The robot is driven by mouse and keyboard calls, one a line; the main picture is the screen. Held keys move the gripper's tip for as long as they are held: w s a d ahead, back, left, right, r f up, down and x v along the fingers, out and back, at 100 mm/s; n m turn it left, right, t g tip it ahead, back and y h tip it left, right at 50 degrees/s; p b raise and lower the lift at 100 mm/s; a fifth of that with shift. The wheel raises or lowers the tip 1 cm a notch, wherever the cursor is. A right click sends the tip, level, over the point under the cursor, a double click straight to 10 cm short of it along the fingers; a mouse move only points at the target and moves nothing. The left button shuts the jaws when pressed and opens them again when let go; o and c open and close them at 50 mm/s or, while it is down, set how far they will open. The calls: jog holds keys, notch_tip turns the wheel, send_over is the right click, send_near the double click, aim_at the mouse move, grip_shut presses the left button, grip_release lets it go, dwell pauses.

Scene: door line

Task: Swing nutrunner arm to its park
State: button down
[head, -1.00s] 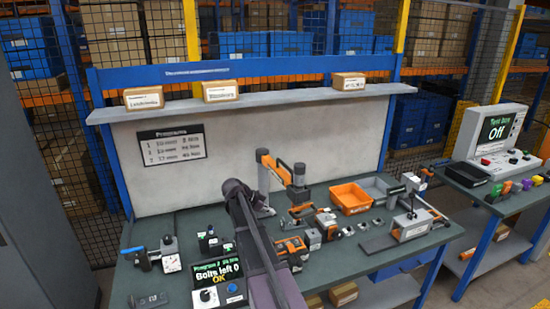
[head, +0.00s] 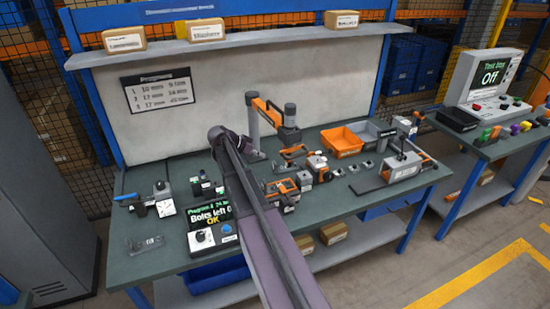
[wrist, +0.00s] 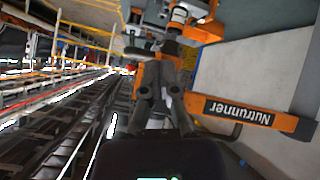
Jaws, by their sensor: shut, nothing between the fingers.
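The nutrunner arm (head: 268,113) is orange and grey and stands on a post at the back middle of the bench. Its outer end (head: 290,115) points right, over the parts on the bench. In the wrist view its orange link with the label "Nutrunner" (wrist: 250,112) lies right of my gripper (wrist: 158,75), whose fingers are shut and empty. The controller screen (head: 209,215) reads "Bolts left 0 OK".
On the bench (head: 160,262) are an orange bin (head: 341,141), a grey bin (head: 372,132), a grey press-like fixture (head: 401,168) and a gauge (head: 163,200). A shelf (head: 250,46) with boxes runs above. A test bay (head: 484,80) stands right. Floor at front right is clear.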

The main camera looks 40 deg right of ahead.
aim_at(280, 154)
jog(key=a+f+n+h+b, duration=0.1)
jog(key=n+b, duration=0.3)
jog(key=n, duration=0.7)
jog(key=a+f+n+h+b, duration=0.1)
jog(key=a+n+h+b, duration=0.3)
jog(key=n, duration=0.7)
jog(key=a+n+h+b, duration=0.2)
jog(key=n+b, duration=0.4)
jog(key=n, duration=0.5)
jog(key=shift+w+a+f+h, duration=0.4)
jog(key=shift+a, duration=0.05)
jog(key=shift+d, duration=0.15)
jog(key=s+d, duration=0.1)
jog(key=d, duration=1.2)
jog(key=shift+s+d, duration=0.35)
jog(key=shift+s, duration=0.05)
